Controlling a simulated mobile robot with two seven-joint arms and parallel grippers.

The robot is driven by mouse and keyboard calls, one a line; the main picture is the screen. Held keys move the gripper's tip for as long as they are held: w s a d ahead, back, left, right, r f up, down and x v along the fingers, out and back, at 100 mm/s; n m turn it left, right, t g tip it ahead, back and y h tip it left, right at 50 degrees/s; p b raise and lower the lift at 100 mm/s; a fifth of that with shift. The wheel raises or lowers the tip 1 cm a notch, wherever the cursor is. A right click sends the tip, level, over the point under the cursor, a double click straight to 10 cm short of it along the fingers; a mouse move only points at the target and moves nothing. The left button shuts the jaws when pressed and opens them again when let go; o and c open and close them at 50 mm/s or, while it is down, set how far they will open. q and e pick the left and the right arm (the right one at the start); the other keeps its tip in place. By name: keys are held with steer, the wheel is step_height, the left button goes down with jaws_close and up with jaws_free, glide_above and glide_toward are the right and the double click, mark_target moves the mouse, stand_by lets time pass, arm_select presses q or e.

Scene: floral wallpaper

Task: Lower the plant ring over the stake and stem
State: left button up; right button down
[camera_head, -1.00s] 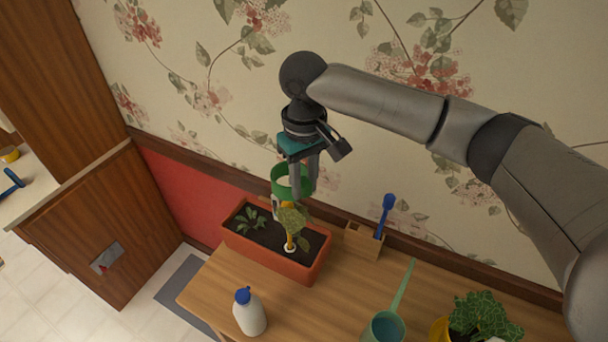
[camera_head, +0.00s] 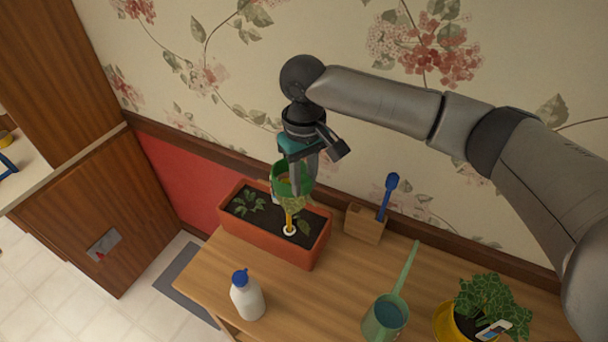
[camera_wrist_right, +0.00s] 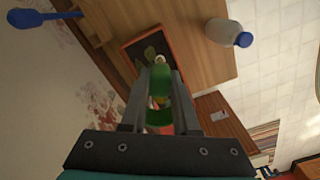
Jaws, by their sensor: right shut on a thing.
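The green plant ring (camera_head: 278,184) is held between the fingers of my right gripper (camera_head: 305,190), over the planter. In the right wrist view the ring (camera_wrist_right: 160,84) also sits between the shut fingers (camera_wrist_right: 160,100). The yellow stake (camera_head: 288,217) stands upright in the soil with a white collar (camera_head: 289,232) at its foot. A leafy stem (camera_head: 295,203) rises beside it. The ring's lower edge overlaps the top leaves in the head view. I cannot tell whether the ring encircles the stake top. My left gripper is not in view.
The orange planter (camera_head: 268,245) holds soil and a small seedling (camera_head: 248,202). A wooden holder with a blue tool (camera_head: 388,195) stands close right of it. A white bottle (camera_head: 247,299), a green watering can (camera_head: 384,318) and a yellow-potted plant (camera_head: 487,304) are nearer the front.

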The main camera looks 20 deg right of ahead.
steer(key=shift+f+b, duration=0.3)
steer(key=shift+f, duration=1)
steer(key=shift+f+b, duration=0.65)
steer(key=shift+f, duration=1.6)
steer(key=c, duration=0.6)
jaws_free()
step_height(320, 180, up, 15)
steer(key=shift+r, duration=0.15)
steer(key=shift+a, duration=0.1)
